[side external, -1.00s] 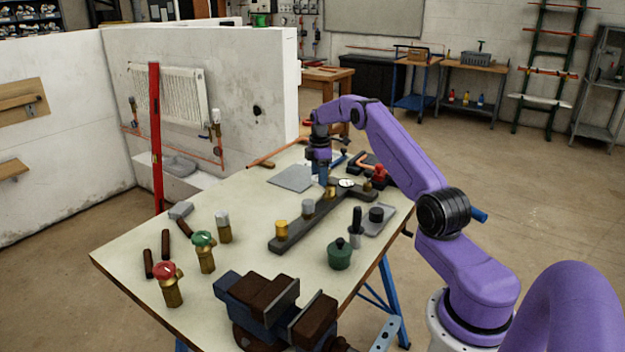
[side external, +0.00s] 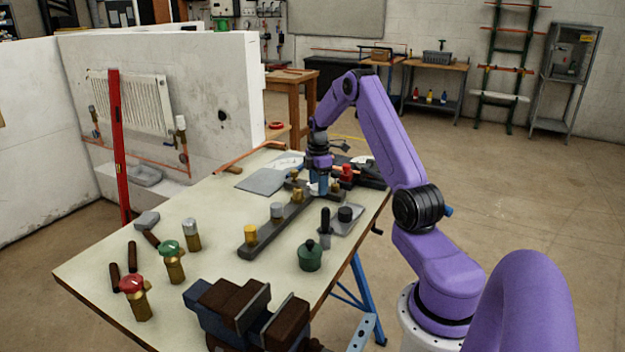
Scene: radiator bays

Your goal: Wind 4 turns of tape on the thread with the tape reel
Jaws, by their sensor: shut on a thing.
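My gripper (side external: 319,188) points down over the far part of the bench, its blue fingers low at the dark bar (side external: 263,242). It is shut on what seems to be the white tape reel, of which only a small pale part shows beside the fingers. The bar carries several fittings in a row: a gold one (side external: 250,234) at the near end, a silver-topped one (side external: 277,211), and small brass ones around the gripper. Which of them bears the thread to be taped, and whether any tape is on it, I cannot tell.
Near the front stand a vise (side external: 232,306), a red-topped valve (side external: 135,298), a green-topped valve (side external: 172,262) and a green pot (side external: 310,256). A grey tray (side external: 349,223) lies right of the bar. A red-topped item (side external: 346,173) stands close right of the gripper.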

